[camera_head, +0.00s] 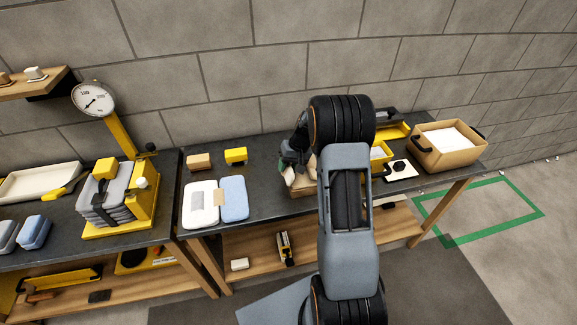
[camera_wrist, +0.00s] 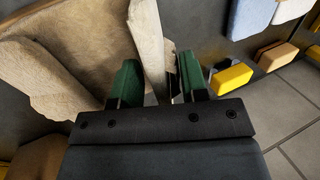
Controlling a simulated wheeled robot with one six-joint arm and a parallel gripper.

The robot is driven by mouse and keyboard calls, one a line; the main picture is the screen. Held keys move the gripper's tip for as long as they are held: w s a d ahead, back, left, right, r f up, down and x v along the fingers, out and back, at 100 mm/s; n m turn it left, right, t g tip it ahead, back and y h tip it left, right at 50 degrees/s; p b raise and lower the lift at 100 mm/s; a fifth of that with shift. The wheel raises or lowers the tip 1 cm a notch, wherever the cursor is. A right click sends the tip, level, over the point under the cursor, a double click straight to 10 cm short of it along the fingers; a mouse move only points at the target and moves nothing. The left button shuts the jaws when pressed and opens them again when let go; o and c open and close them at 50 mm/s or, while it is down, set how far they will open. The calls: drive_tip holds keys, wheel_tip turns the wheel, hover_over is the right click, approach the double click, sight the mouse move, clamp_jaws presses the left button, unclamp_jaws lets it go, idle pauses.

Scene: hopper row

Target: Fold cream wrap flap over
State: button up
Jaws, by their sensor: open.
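The cream wrap (camera_wrist: 75,45) fills the upper left of the wrist view, with stiff creased flaps standing up around it. One upright flap (camera_wrist: 148,45) rises between the green fingertips of my gripper (camera_wrist: 160,78). The gripper is open, with a finger on each side of that flap; I cannot tell whether either finger touches it. In the head view my gripper (camera_head: 287,165) is at the wrap (camera_head: 304,188) on the dark bench. My arm hides most of the wrap there, and what lies inside it is hidden.
A white pad (camera_head: 200,208) and a blue pad (camera_head: 234,199) lie left of the wrap. A tan block (camera_head: 199,161) and a yellow block (camera_head: 236,155) sit behind them. An open cardboard box (camera_head: 447,158) stands at the bench's right end. A dial scale (camera_head: 94,98) stands further left.

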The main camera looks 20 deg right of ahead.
drive_tip(key=shift+c, duration=0.2)
clamp_jaws()
drive_tip(key=shift+d+f+y+b, duration=0.25)
drive_tip(key=shift+f+y+b, duration=0.15)
drive_tip(key=shift+b, duration=0.55)
drive_tip(key=shift+d+f+y+b, duration=0.15)
drive_tip(key=shift+y+b, duration=0.15)
drive_tip(key=shift+b, duration=0.25)
drive_tip(key=shift+s+d+r+t+y+b, duration=0.15)
drive_tip(key=shift+r+t+y+b, duration=0.15)
drive_tip(key=shift+y+b, duration=0.2)
drive_tip(key=shift+r, duration=0.1)
